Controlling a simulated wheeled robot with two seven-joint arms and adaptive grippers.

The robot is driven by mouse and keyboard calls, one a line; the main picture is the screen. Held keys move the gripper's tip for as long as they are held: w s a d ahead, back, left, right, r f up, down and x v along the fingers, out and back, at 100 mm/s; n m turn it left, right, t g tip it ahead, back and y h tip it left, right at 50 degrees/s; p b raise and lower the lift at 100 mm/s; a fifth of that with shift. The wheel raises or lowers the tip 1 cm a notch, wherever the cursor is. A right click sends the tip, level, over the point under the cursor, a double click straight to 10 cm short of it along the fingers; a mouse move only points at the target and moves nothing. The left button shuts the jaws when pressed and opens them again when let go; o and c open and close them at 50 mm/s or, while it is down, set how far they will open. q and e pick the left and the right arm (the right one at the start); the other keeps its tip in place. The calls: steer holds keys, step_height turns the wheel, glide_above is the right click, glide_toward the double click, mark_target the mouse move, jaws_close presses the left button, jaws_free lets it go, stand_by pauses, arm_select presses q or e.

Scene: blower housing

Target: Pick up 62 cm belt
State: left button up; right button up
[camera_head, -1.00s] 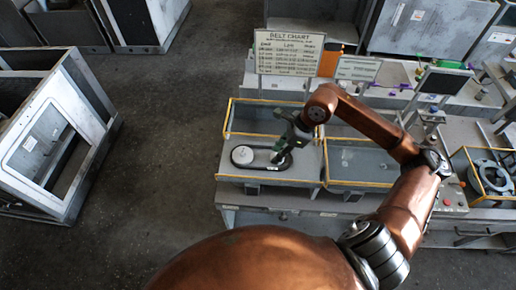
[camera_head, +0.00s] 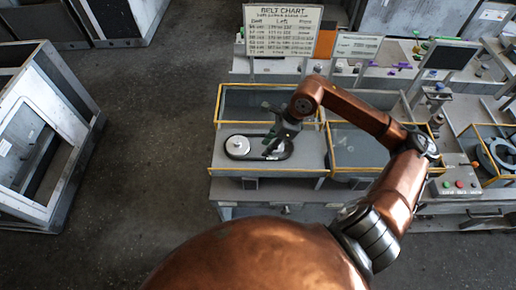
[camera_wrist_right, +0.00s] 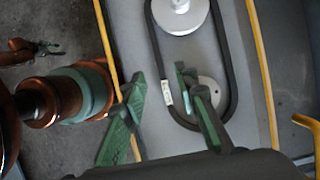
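A black belt (camera_head: 252,159) lies as a long loop on a grey tray on the workbench. In the right wrist view the belt (camera_wrist_right: 233,80) runs around a large pale pulley (camera_wrist_right: 180,14) and a smaller disc (camera_wrist_right: 208,90). A small white label (camera_wrist_right: 167,92) sits on its left run. My right gripper (camera_head: 270,149) is over the loop's right part. In the wrist view its green fingers (camera_wrist_right: 160,78) are open, with the labelled run showing between them. Contact cannot be told. A copper arm with a small dark gripper (camera_wrist_right: 47,48), apparently my left, shows at upper left.
The tray (camera_head: 218,158) has yellow-edged bins behind and a bin (camera_head: 357,150) to its right. A belt chart sign (camera_head: 283,30) stands behind. A button box (camera_head: 459,184) and monitor (camera_head: 452,56) are at right. Open floor (camera_head: 140,140) lies left, before a grey frame (camera_head: 40,130).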

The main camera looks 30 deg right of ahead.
mark_target(258, 158)
steer(key=shift+x, duration=0.9)
steer(key=p+x, duration=0.2)
steer(key=x, duration=0.2)
steer(key=shift+s+a+f, duration=0.1)
steer(key=shift+s+f, duration=0.05)
steer(key=shift+f, duration=0.05)
steer(key=shift+a+f, duration=0.1)
steer(key=shift+f, duration=0.25)
arm_select(q)
step_height(258, 158, up, 2)
steer(key=shift+s+a+r, duration=0.1)
arm_select(e)
steer(key=shift+c, duration=0.2)
arm_select(q)
steer(key=shift+w, duration=0.2)
arm_select(e)
jaws_close()
